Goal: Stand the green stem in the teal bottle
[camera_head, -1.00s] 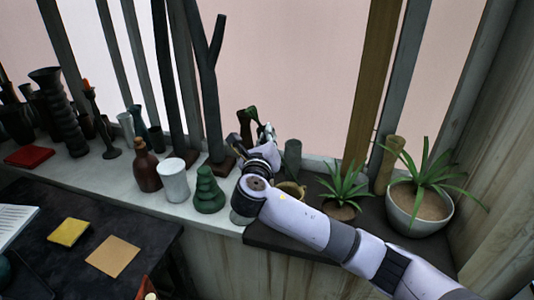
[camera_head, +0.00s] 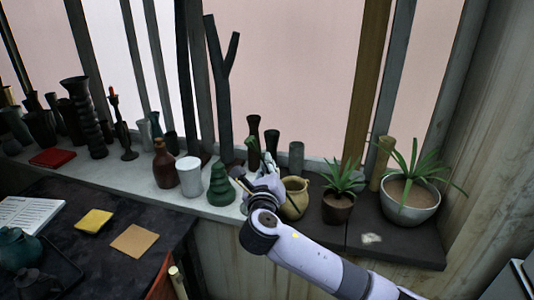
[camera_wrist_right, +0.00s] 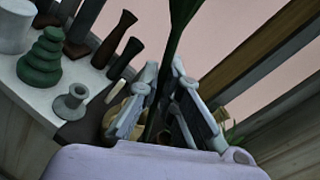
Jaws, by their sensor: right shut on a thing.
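My right gripper (camera_head: 266,166) is above the sill, near the tan pot; in the wrist view its fingers (camera_wrist_right: 165,72) are on either side of a dark green stem (camera_wrist_right: 181,18). The stem runs up out of the top of the picture and its lower part passes between the fingers. A dark green tiered bottle (camera_head: 221,187) stands left of the gripper. I cannot tell surely which is the teal bottle. My left gripper does not show.
A white cup (camera_head: 189,176) and a brown bottle (camera_head: 164,164) stand left of the tiered bottle. A tan pot (camera_head: 294,199), a small potted plant (camera_head: 337,207) and a larger bowl plant (camera_head: 409,211) stand right. Dark vases (camera_head: 253,130) stand behind the gripper.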

